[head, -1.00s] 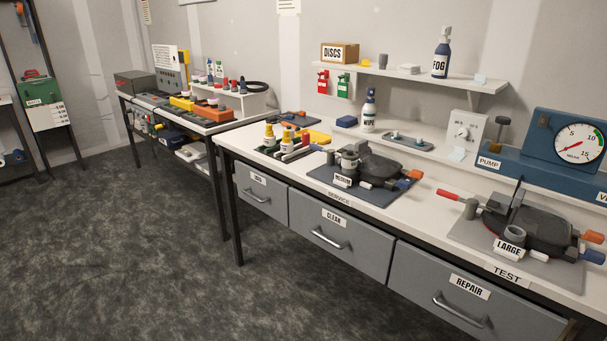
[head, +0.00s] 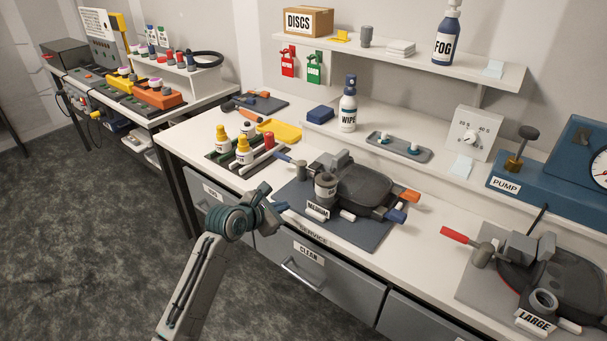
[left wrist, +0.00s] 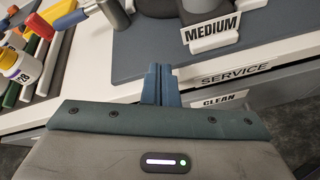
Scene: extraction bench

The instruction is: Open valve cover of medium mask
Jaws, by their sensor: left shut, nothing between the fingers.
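The medium mask (head: 362,187) lies on a dark mat (head: 350,234) on the bench, with a white MEDIUM label (head: 318,209) at its front. A grey cylindrical part (head: 326,187) stands at its front left, behind the label. Whether a valve cover there is open or closed, I cannot tell. My left gripper (head: 282,206) is at the front edge of the bench, left of the label, shut and empty. In the left wrist view its closed fingers (left wrist: 160,77) point at the mat, and the MEDIUM label (left wrist: 210,33) shows ahead and to the right. My right gripper is not in view.
A rack of small bottles (head: 243,150) and a yellow tray (head: 279,131) stand left of the mat. The large mask (head: 570,265) lies at the right, with a red-handled tool (head: 461,236) beside it. Bare bench top (head: 425,235) separates the two mats.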

